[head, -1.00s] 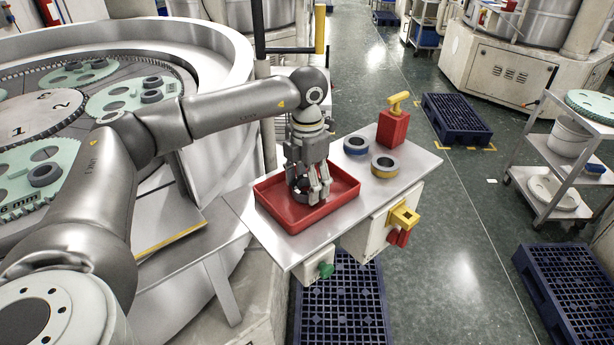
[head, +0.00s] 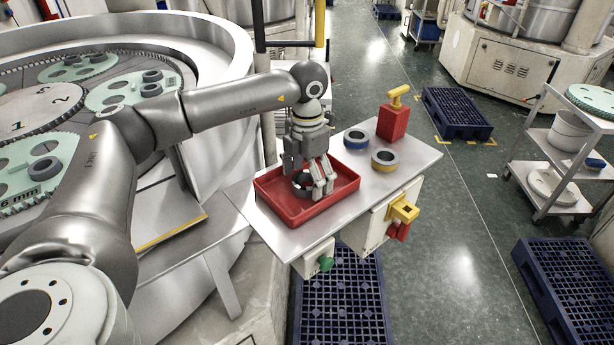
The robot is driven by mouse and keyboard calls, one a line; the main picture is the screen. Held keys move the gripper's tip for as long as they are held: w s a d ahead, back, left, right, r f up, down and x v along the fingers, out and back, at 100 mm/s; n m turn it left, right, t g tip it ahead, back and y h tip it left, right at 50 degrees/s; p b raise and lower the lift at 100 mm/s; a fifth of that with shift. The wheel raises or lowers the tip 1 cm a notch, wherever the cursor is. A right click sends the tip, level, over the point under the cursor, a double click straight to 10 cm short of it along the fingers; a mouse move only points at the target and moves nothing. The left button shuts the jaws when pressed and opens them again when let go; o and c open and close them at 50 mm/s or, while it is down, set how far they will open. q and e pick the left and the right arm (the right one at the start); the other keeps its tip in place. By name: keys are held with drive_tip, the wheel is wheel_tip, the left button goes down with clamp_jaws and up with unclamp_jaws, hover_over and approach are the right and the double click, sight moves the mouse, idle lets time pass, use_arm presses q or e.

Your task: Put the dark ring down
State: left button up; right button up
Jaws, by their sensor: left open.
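The dark ring (head: 299,184) is in the red tray (head: 275,210), at its middle. It is partly hidden by the fingers, and I cannot tell whether they touch it. My left gripper (head: 311,183) is open and points down into the tray, with its grey fingers at the ring and to its right. My right gripper is out of view.
The tray sits on a steel table (head: 405,160). To its right are a blue-banded ring (head: 356,134), a yellow-banded ring (head: 385,155) and a red can with a yellow top (head: 393,122). The big lapping machine (head: 215,40) stands left.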

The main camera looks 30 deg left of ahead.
use_arm(q)
wheel_tip(320, 180, up, 12)
drive_tip(key=b, duration=0.3)
idle(0.5)
